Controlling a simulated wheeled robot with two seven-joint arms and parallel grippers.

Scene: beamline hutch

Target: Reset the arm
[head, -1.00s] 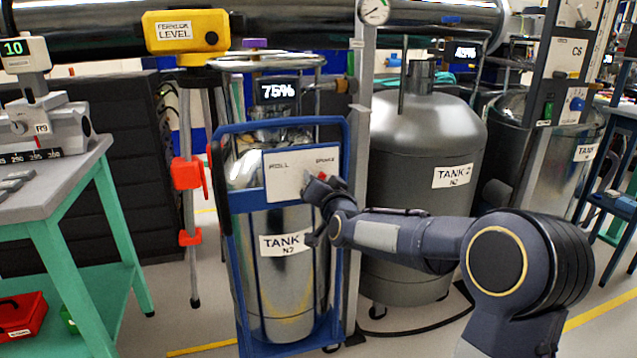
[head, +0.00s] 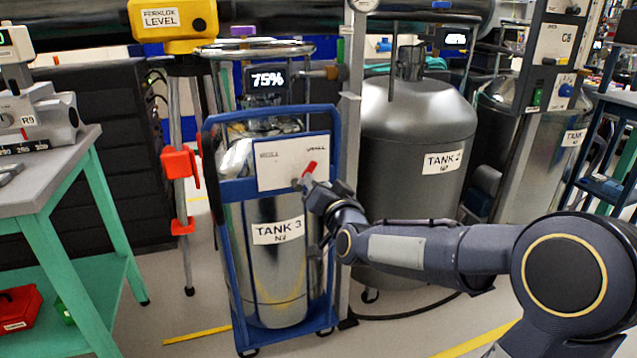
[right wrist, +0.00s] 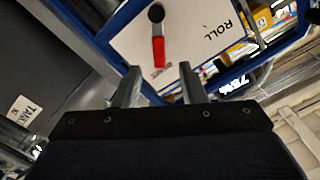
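A white panel (head: 280,165) is fixed to the blue frame of the cart that holds Tank 3 (head: 262,255). A red-handled lever (head: 310,168) on a dark round pivot sits at the panel's lower right. It also shows in the right wrist view (right wrist: 158,50), just beyond my fingertips, beside the word "ROLL". My right gripper (head: 308,185) is at the panel, just below the lever. In the right wrist view its two fingers (right wrist: 158,82) are apart with nothing between them. My left gripper is not in view.
Tank 2 (head: 415,150) stands right of the cart, behind my right arm. A post (head: 348,110) rises between them. A yellow level (head: 172,18) on a tripod stands left of the cart. A green-legged bench (head: 50,185) is at far left.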

